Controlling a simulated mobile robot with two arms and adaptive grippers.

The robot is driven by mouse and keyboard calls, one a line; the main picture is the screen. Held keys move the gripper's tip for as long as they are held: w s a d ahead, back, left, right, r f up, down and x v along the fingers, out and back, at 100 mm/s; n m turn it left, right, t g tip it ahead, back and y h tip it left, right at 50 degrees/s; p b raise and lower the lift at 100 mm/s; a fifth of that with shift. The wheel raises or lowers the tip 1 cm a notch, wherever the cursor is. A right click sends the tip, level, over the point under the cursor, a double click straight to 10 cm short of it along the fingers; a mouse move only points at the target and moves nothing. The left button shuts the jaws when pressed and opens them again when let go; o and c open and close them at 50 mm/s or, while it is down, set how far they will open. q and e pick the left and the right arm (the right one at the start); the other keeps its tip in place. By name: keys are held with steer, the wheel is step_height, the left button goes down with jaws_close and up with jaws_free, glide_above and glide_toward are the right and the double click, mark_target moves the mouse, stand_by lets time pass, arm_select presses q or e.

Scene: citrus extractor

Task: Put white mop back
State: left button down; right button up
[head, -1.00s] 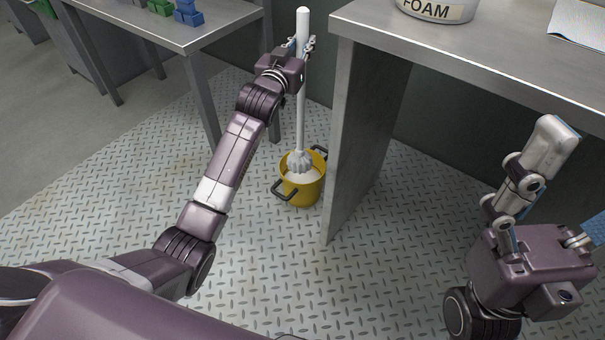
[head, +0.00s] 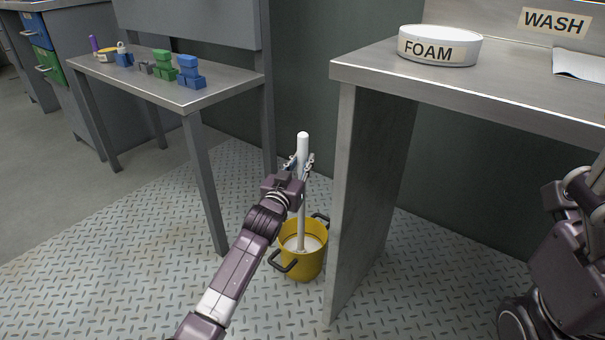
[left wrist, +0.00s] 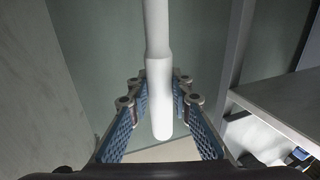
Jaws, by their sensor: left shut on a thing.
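The white mop (head: 302,148) stands upright, its handle rising out of the yellow bucket (head: 303,268) on the floor. The mop's head is hidden inside the bucket, at or below the whitish contents. My left gripper (head: 300,168) is shut on the handle, a little below its top end and above the bucket. In the left wrist view the white handle (left wrist: 158,80) runs between the two blue-padded fingers (left wrist: 165,112). My right gripper (head: 580,195) is at the right edge, partly cut off, away from the mop; its fingers are unclear.
A steel table (head: 345,75) with a leg panel stands just right of the bucket, bearing a round FOAM container (head: 440,50). A smaller table (head: 200,97) with blue and green blocks stands to the left. The patterned floor in front is clear.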

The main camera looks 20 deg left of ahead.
arm_select(q)
step_height(320, 180, down, 2)
steer(key=shift+f, duration=0.25)
steer(key=c, duration=2.2)
jaws_free()
steer(key=shift+f, duration=0.1)
steer(key=o, duration=0.5)
steer(key=shift+c, duration=0.2)
